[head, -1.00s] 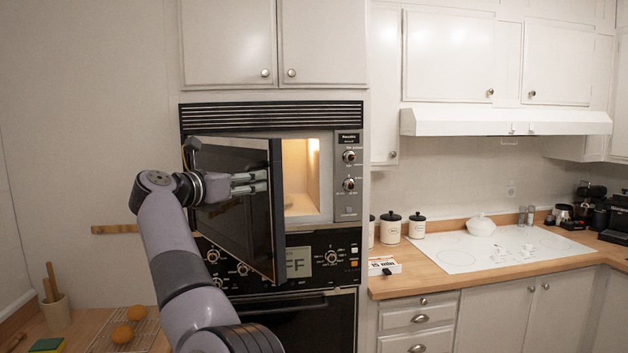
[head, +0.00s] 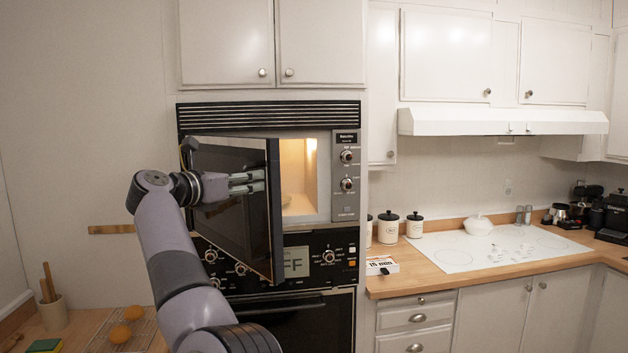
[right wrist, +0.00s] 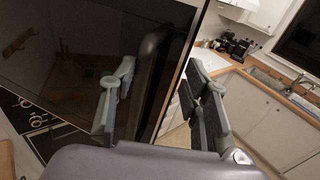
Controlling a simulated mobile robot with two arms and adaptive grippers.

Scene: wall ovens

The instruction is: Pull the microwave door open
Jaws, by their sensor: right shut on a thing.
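The microwave door (head: 236,228) is dark glass with a pale frame and stands partly open, hinged at the left. Its free edge is swung out in front of the microwave (head: 345,208). The lit cavity (head: 297,180) shows past that edge. My right gripper (head: 262,182) is at the door's free edge, at about mid-height, and is shut on the door. In the right wrist view my right gripper (right wrist: 155,100) has one finger over the dark door face (right wrist: 90,50) and the other past its edge. My left gripper is not in view.
A control panel (head: 335,258) lies below the microwave, with the lower oven (head: 310,325) under it. To the right is a counter (head: 410,278) with canisters (head: 388,228) and a white cooktop (head: 500,250). A rack with round brown items (head: 120,333) lies at lower left.

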